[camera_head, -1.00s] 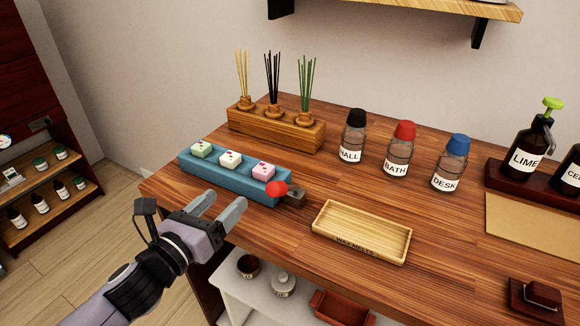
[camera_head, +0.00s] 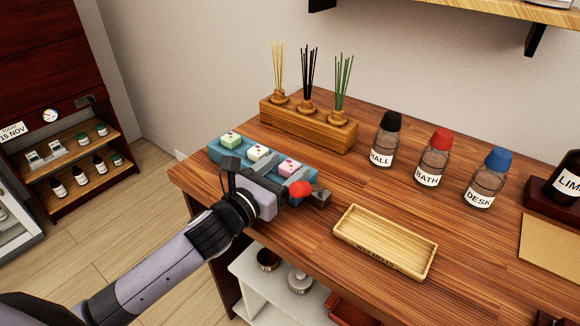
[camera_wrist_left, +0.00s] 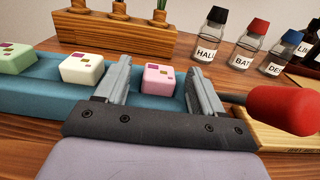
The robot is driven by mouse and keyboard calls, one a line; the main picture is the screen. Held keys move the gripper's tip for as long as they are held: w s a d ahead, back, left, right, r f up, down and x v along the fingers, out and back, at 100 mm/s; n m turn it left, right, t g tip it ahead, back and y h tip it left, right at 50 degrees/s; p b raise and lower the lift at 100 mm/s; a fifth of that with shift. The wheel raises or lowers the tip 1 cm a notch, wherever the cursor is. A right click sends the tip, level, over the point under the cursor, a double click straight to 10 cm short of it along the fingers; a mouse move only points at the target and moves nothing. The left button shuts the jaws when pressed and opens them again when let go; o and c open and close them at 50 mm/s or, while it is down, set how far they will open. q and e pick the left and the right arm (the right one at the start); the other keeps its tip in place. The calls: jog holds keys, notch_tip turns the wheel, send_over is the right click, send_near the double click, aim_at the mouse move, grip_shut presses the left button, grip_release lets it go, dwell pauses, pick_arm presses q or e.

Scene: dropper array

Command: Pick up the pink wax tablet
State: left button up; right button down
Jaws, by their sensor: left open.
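The pink wax tablet (camera_head: 290,167) sits at the right end of the blue holder (camera_head: 214,151), in a row with a white tablet (camera_head: 258,152) and a green tablet (camera_head: 231,139). In the left wrist view the pink tablet (camera_wrist_left: 158,79) lies between the two fingers of my left gripper (camera_wrist_left: 156,88), with a gap on each side. My left gripper (camera_head: 282,177) is open, at the front of the holder. In the head view its fingers partly cover the holder. My right gripper is not in view.
A red ball-ended lever (camera_head: 300,188) stands close to the gripper's right finger. An empty wooden tray marked WAX MELTS (camera_head: 428,262) lies to the right. A wooden reed stand (camera_head: 300,128) is behind the holder. Bottles (camera_head: 433,160) stand further right.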

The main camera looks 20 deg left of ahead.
pick_arm(q)
jog(key=shift+w+d, duration=0.1)
jog(key=shift+w, duration=0.2)
jog(key=shift+c, duration=0.3)
jog(key=c, duration=1)
jog(key=shift+r, duration=0.1)
